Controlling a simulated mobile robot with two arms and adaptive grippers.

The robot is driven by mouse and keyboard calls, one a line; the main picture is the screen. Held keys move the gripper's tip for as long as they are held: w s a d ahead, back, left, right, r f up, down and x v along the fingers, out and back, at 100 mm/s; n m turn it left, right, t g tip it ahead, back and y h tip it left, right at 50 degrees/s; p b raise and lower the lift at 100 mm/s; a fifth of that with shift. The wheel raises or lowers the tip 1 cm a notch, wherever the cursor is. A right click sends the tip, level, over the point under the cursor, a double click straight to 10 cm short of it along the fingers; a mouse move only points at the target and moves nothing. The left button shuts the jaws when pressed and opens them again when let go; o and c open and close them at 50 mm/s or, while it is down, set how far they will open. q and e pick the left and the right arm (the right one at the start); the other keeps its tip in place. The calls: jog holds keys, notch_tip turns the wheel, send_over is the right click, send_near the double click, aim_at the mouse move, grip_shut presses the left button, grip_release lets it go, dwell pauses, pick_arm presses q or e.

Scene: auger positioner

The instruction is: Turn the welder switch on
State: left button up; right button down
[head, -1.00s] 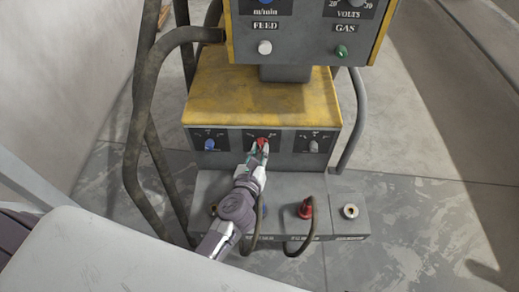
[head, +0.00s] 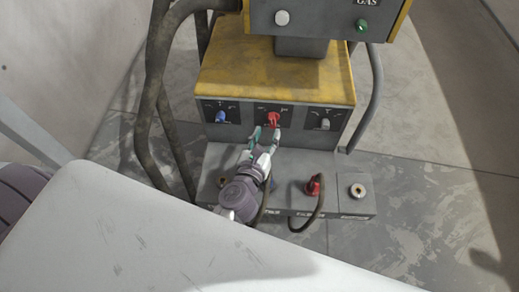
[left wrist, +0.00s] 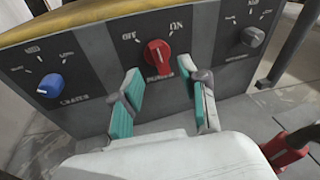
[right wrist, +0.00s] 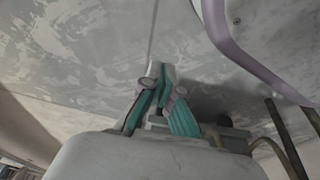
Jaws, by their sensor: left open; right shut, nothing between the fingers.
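The red welder switch (head: 273,119) is the middle knob on the front panel of the yellow-topped welder (head: 290,75). My left gripper (head: 267,133) is open just below and in front of the switch. In the left wrist view its fingers (left wrist: 160,76) stand apart on either side below the knob, with nothing between them. My right gripper (right wrist: 158,80) is shut and empty, away from the panel.
A blue knob (head: 221,117) and a grey knob (head: 324,124) flank the switch. Below, a ledge holds a red plug (head: 312,187) with a cable and a brass socket (head: 357,190). Thick hoses (head: 150,100) run down the left side. Grey floor lies right.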

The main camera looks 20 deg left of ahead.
pick_arm(q)
jog(key=s+r, duration=0.1)
jog(key=s, duration=0.6)
jog(key=shift+s+d+r, duration=0.15)
jog(key=shift+s+d, duration=0.05)
jog(key=shift+s, duration=0.15)
jog(key=shift+w, duration=0.1)
pick_arm(e)
jog(key=shift+w+r, duration=0.1)
